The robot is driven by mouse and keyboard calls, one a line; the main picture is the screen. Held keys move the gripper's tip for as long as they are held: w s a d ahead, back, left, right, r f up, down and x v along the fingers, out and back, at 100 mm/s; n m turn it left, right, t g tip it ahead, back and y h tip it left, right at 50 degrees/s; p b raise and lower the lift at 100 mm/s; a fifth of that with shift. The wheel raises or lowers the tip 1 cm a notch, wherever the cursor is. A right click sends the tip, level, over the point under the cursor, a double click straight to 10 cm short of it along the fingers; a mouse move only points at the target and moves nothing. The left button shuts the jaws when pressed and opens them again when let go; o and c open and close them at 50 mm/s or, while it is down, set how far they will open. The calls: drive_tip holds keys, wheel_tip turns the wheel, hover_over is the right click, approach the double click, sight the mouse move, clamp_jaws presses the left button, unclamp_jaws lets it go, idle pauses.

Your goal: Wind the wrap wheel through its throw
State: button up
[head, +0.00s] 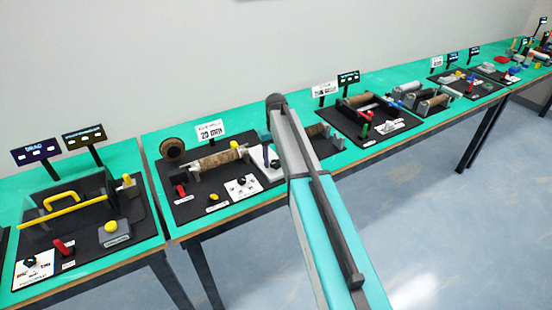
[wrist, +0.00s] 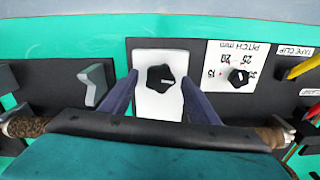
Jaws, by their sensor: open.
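A black lobed knob (wrist: 160,77), which looks like the wrap wheel, sits on a white plate (wrist: 158,106) in the wrist view. My gripper (wrist: 160,84) is open, with one dark blue finger on each side of the knob. Gaps show between the fingers and the knob; I cannot tell whether the fingertips are level with it.
A small pitch dial (wrist: 238,76) stands on a white card right of the knob. A grey bracket (wrist: 95,86) is left of it. A red lever (head: 180,192) and yellow piece (head: 213,197) are on the same board. Other stations line the green tables.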

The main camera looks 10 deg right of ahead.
drive_tip(key=c, duration=1)
drive_tip(key=shift+c, duration=0.2)
drive_tip(key=shift+f+m, duration=0.1)
drive_tip(key=shift+m, duration=0.2)
drive_tip(key=shift+m+b, duration=0.7)
drive_tip(key=shift+m, duration=1.4)
drive_tip(key=o, duration=1)
drive_tip(key=shift+o, duration=0.2)
